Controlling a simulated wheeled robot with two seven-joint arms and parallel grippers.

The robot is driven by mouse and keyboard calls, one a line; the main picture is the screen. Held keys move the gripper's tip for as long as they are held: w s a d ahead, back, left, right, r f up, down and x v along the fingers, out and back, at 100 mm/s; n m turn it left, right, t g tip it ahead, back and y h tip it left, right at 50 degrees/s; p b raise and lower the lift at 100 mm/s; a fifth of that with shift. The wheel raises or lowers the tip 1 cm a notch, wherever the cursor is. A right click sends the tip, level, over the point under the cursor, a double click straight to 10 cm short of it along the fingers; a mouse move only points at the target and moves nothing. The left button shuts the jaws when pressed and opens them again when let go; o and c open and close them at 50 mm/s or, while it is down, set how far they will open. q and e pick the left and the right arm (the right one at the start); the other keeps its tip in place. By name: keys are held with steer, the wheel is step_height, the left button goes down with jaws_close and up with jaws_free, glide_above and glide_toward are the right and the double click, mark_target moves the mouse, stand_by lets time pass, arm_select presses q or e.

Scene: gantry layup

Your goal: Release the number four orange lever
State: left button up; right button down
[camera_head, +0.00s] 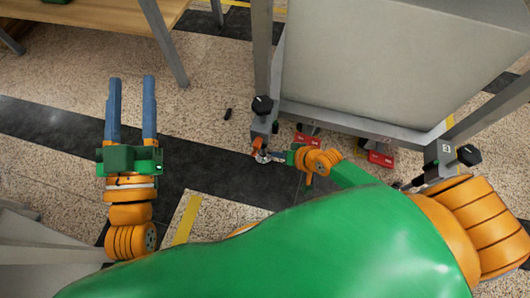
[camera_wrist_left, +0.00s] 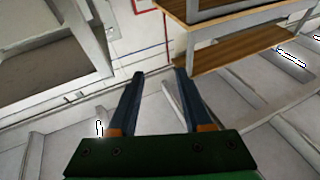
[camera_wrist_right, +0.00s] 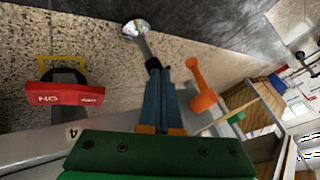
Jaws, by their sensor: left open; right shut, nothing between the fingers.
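The orange lever (camera_wrist_right: 202,92) stands just right of my right gripper's fingers in the right wrist view, beside a rail marked 4. In the head view the lever (camera_head: 257,144) is small, at the foot of the near left frame post. My right gripper (camera_wrist_right: 158,75) is shut and empty, its fingers beside the lever; I cannot tell whether they touch it. In the head view the right gripper (camera_head: 276,155) is partly hidden by its small size. A grey rod with a shiny round end (camera_wrist_right: 136,28) shows beyond the fingertips. My left gripper (camera_head: 131,82) is open and empty, over the floor at left.
A red pedal (camera_wrist_right: 65,93) with white lettering lies left of the right gripper. The metal frame (camera_head: 345,122) carries a large grey panel (camera_head: 390,60) and black knobs (camera_head: 262,105). A wooden bench (camera_head: 105,22) stands at the back left. A small dark object (camera_head: 228,114) lies on open floor.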

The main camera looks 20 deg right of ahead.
mark_target(255, 151)
arm_select(q)
steer(key=s+r+t+h+b, duration=0.1)
steer(key=s+r+t+h, duration=0.1)
steer(key=s+r+t, duration=0.2)
step_height(255, 151, up, 3)
steer(key=shift+s+f+m+h, duration=0.1)
steer(key=shift+s+m+h, duration=0.05)
steer(key=shift+m+h, duration=0.2)
arm_select(e)
steer(key=a, duration=0.1)
steer(key=w+a, duration=0.2)
steer(key=a, duration=0.1)
arm_select(q)
steer(key=shift+s+t, duration=0.1)
steer(key=shift+t, duration=0.2)
